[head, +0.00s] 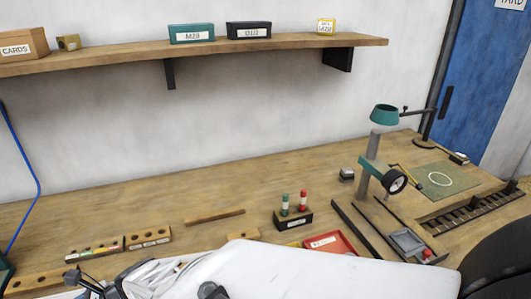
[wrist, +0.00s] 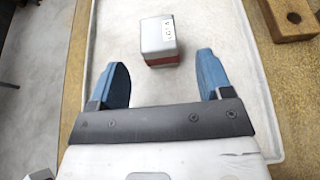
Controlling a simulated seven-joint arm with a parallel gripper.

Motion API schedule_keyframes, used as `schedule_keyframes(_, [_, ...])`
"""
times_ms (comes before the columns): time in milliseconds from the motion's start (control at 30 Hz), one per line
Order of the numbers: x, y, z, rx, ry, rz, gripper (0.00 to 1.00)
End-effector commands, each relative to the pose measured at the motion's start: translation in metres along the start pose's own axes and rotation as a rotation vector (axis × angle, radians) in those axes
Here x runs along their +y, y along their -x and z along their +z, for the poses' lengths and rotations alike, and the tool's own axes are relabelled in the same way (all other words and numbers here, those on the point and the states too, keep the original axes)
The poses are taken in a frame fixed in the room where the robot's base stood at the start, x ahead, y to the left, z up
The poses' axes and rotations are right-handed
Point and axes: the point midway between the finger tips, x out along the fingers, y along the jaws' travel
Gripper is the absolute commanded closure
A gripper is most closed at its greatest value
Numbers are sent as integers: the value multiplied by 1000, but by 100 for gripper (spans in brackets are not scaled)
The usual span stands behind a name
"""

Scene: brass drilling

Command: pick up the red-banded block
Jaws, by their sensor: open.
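A small grey block (wrist: 158,36) with a red-brown band along its lower side and a white label on top shows in the wrist view. It rests on a pale tray or mat (wrist: 215,30). My gripper (wrist: 161,72) is open, with its two blue fingers apart and nothing between them. The block appears just beyond the fingertips, roughly centred between them. The fingers do not visibly touch it. In the head view I cannot make out this block; my white arm covers much of the front of the bench.
A wooden block with holes (wrist: 293,18) stands right of the tray in the wrist view. In the head view, a black holder (head: 292,220) with red and green pieces, a red tray (head: 330,244) and a lamp (head: 384,115) stand on the bench. The bench's back middle is clear.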

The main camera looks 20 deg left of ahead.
Motion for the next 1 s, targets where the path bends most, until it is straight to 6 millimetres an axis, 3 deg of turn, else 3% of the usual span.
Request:
schedule_keyframes(400, [0, -41, -1, 1, -1, 1, 28])
schedule_keyframes(1000, [0, -44, -1, 0, -1, 0, 28])
